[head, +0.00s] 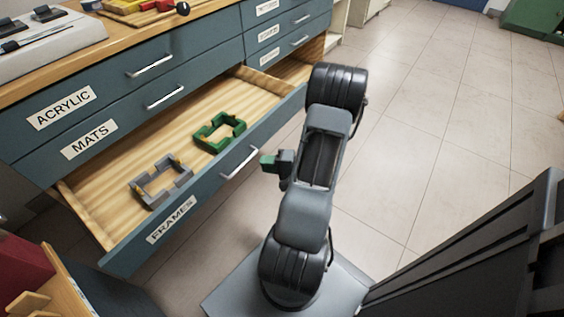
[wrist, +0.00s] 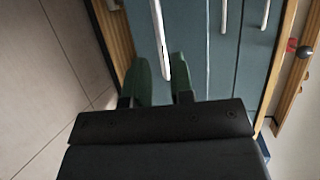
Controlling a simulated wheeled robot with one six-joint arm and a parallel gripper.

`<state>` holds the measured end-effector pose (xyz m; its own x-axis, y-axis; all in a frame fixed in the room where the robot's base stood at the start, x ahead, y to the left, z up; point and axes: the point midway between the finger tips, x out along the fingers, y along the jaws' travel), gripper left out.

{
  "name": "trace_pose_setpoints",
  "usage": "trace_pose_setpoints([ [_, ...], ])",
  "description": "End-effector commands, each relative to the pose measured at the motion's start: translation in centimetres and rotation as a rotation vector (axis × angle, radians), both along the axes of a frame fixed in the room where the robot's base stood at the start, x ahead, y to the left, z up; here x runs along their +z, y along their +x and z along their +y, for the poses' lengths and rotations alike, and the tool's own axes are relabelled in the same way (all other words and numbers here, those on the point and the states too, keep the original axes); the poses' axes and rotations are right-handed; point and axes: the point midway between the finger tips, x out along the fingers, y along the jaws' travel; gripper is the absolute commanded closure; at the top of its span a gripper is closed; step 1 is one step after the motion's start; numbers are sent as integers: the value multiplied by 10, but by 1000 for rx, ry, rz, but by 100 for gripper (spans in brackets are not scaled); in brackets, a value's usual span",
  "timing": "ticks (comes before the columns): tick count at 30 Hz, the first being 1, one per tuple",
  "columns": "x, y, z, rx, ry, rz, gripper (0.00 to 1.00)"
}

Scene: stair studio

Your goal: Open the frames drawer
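The frames drawer (head: 205,195) is pulled well out below the mats drawer in the head view, its label reading FRAMES. Its silver bar handle (head: 240,162) is on the front panel. My gripper (head: 267,160) is just to the right of this handle, apart from it in the head view. In the wrist view the green fingertips (wrist: 162,82) are spread, with a silver handle (wrist: 158,35) lined up in the gap between them. The fingers do not close on it. Inside the drawer lie a grey frame piece (head: 160,184) and a green frame piece (head: 219,131).
The acrylic drawer (head: 100,92) and mats drawer (head: 130,115) above are shut. The tiled floor (head: 440,120) to the right is clear. A dark slatted object (head: 475,255) stands at lower right.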

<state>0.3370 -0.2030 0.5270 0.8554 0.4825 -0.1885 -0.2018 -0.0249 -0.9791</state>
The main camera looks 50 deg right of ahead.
Motion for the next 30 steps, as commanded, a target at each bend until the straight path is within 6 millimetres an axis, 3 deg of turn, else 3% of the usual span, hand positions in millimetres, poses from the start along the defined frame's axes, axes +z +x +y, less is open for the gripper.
trace_pose_setpoints([
  [6,8,-31,-18,-4,-1,0,78],
  [12,10,-45,-26,-1,0,0,78],
  [30,10,-48,-27,0,0,0,78],
])
